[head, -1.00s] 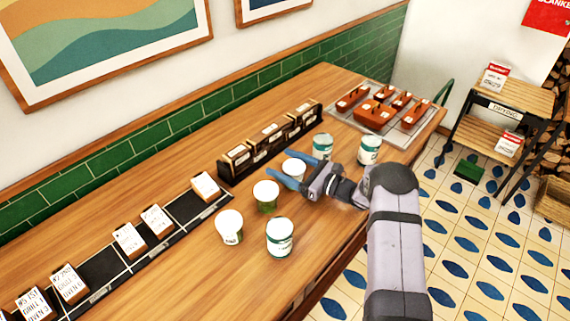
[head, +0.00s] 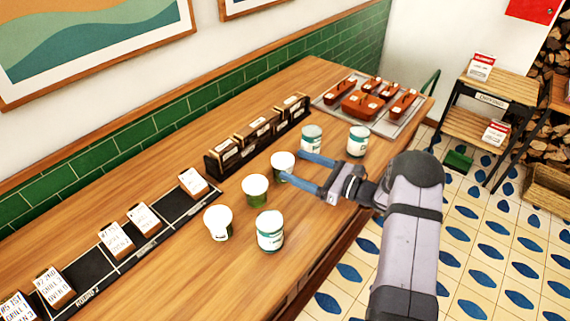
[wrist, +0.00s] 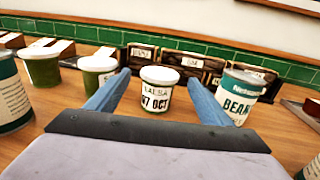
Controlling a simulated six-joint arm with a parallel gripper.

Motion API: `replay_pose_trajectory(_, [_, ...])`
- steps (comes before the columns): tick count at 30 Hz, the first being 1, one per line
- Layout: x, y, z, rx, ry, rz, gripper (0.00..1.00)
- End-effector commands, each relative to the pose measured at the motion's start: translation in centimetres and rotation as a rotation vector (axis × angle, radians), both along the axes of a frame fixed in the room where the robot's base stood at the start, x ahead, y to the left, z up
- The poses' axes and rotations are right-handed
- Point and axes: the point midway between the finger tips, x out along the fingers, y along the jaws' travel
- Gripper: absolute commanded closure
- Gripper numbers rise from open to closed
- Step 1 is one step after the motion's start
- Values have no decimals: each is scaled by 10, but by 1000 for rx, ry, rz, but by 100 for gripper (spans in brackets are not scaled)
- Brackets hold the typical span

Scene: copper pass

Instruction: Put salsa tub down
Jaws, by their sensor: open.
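The salsa tub (wrist: 160,92), white-lidded with a dated salsa label, stands upright on the wooden counter. In the head view the salsa tub (head: 281,165) is in the row of tubs. My gripper (head: 291,165) is open, its two blue fingers pointing at the tub from the right. In the wrist view my gripper (wrist: 160,76) has one finger on each side in the picture, with clear space between each finger and the tub. The tub appears just beyond the fingers; I cannot tell whether the tips still overlap its sides.
A dark box rack (head: 258,135) is behind.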

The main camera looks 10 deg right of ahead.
Motion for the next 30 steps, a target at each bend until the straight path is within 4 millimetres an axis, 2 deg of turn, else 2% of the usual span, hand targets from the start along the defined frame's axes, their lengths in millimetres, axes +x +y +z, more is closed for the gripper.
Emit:
replay_pose_trajectory(6, [-15, -21, -1, 0, -1, -2, 26])
replay_pose_trajectory(12, [-19, -27, 0, 0, 0, 0, 26])
replay_pose_trajectory(25, [-19, -26, 1, -2, -1, 3, 26])
replay_pose_trajectory(30, [-25, -11, 15, -55, -21, 56, 26])
